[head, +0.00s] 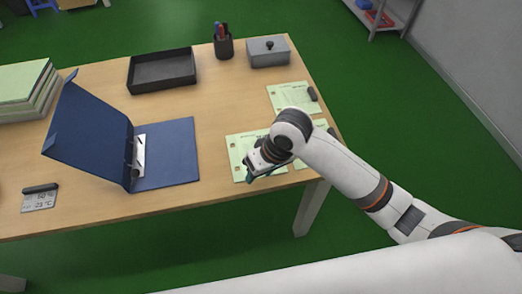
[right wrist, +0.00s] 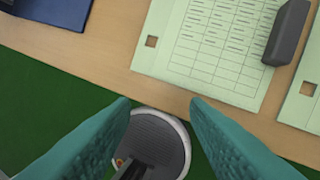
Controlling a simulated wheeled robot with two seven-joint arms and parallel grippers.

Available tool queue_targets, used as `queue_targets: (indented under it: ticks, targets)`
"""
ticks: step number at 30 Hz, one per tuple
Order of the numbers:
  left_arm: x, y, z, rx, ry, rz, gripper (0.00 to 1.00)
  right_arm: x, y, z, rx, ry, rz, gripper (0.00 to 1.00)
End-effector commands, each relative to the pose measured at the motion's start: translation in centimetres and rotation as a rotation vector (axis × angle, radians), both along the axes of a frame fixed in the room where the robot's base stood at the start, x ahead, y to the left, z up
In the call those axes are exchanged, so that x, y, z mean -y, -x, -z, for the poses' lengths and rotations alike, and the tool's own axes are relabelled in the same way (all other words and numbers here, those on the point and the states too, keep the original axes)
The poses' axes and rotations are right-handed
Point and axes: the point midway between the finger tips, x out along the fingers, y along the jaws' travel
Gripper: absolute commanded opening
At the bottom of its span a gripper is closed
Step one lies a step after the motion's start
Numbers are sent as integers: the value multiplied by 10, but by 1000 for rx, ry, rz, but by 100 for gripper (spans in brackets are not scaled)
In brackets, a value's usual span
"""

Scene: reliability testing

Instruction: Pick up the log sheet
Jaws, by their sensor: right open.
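Several pale green log sheets with printed tables lie on the right part of the desk. The near-left sheet (head: 240,146) is partly covered by my right arm in the head view; in the right wrist view it fills the upper middle (right wrist: 195,75), with a dark grey block (right wrist: 287,32) on its right side. A second sheet (head: 311,154) is partly hidden behind my arm, and a third sheet (head: 288,98) lies farther back. My right gripper (head: 252,177) is open and empty at the near-left sheet's front edge; its teal fingers (right wrist: 160,101) are spread. My left gripper is not in view.
An open blue binder (head: 168,155) lies left of the sheets. A black tray (head: 160,72), a pen cup (head: 223,46) and a grey box (head: 268,54) stand at the back.

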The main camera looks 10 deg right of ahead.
Motion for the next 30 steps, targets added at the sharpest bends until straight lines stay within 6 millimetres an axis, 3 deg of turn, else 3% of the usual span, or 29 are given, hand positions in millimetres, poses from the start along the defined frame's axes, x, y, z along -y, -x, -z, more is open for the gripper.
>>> queue_targets:
  ticks: [1, 6, 14, 17, 25, 30]
  targets:
    - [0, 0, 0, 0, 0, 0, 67, 8, -20, -11, -13, 46, 17, 42]
    - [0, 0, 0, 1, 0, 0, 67, 39, -61, -42, -99, 171, 135, 42]
    - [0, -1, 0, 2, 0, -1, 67, 75, -90, -76, -160, 259, 295, 42]
    - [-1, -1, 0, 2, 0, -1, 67, 77, -92, -71, -168, 265, 309, 42]
    - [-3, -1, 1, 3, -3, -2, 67, 77, -92, -25, -168, 263, 310, 42]
    - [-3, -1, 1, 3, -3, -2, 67, 76, -92, -12, -166, 262, 308, 42]
